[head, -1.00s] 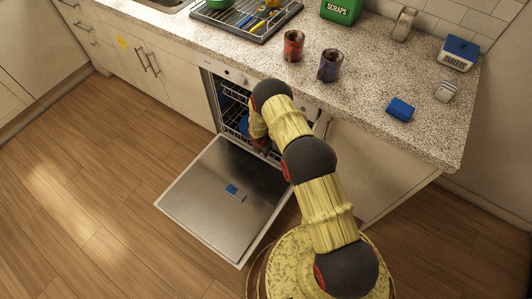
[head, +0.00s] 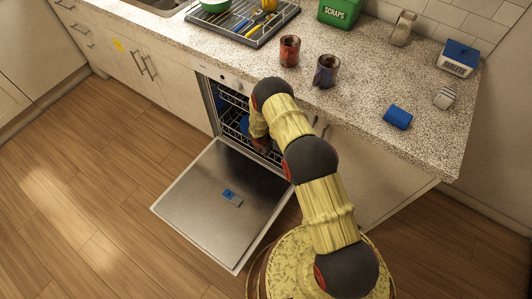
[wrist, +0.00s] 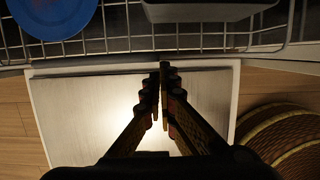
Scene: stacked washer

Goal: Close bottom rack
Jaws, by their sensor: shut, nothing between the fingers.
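The dishwasher stands open under the counter, its door (head: 222,205) folded down flat. The bottom rack (head: 240,130) is partly hidden behind my arm in the head view. In the wrist view the rack's wire front (wrist: 110,45) crosses the top, with a blue plate (wrist: 55,15) and a grey dish (wrist: 205,8) in it. My gripper (wrist: 163,68) is shut and empty, its fingertips close to the rack's front rail. I cannot tell whether they touch it. In the head view my gripper (head: 263,147) is at the dishwasher opening, above the door's inner end.
An upper rack (head: 232,97) shows inside the dishwasher. A blue detergent compartment (head: 230,195) is on the open door. Two cups, red (head: 289,50) and dark (head: 326,70), stand on the counter above. The wooden floor (head: 90,200) left of the door is clear.

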